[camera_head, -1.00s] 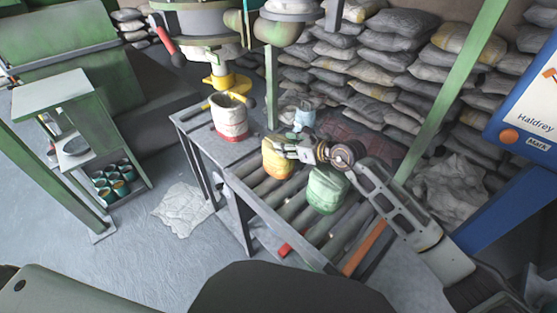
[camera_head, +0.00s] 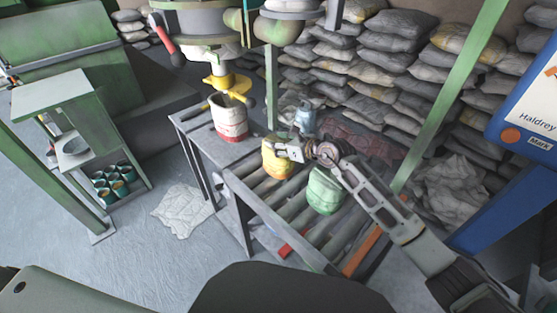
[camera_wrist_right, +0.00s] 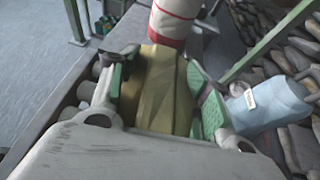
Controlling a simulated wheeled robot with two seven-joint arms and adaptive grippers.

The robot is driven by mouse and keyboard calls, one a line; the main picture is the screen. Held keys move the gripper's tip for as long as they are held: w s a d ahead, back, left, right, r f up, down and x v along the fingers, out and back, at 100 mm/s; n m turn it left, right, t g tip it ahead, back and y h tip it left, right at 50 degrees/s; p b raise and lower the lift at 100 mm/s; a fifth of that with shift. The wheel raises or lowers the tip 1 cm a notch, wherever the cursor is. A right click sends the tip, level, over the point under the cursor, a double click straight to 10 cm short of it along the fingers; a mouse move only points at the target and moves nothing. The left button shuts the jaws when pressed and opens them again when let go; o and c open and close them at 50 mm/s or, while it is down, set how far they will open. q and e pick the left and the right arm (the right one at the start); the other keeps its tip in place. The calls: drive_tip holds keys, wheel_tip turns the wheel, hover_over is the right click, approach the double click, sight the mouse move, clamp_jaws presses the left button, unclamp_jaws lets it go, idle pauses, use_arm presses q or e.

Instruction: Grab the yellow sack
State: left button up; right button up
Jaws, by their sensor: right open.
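The yellow sack (camera_head: 276,160) stands on the roller table, behind and left of a green sack (camera_head: 325,190). My right gripper (camera_head: 285,150) reaches it from the right, over its upper part. In the right wrist view the yellow sack (camera_wrist_right: 160,80) lies between the two green-padded fingers (camera_wrist_right: 163,95), which are apart on either side of it. I cannot tell whether either pad touches the sack. The sack's lower part is hidden in the wrist view. My left gripper is not in view.
A white and red sack (camera_head: 229,118) stands on the table end under the filling spout; it also shows in the wrist view (camera_wrist_right: 175,18). A light blue item (camera_head: 305,118) is close behind my right gripper. The roller table (camera_head: 262,208) has bare rollers in front. Stacked grey sacks (camera_head: 385,58) fill the back.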

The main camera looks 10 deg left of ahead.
drive_tip(key=c, duration=0.9)
clamp_jaws()
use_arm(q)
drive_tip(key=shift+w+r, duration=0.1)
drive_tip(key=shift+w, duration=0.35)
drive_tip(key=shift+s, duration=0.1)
use_arm(e)
drive_tip(key=shift+r, duration=0.2)
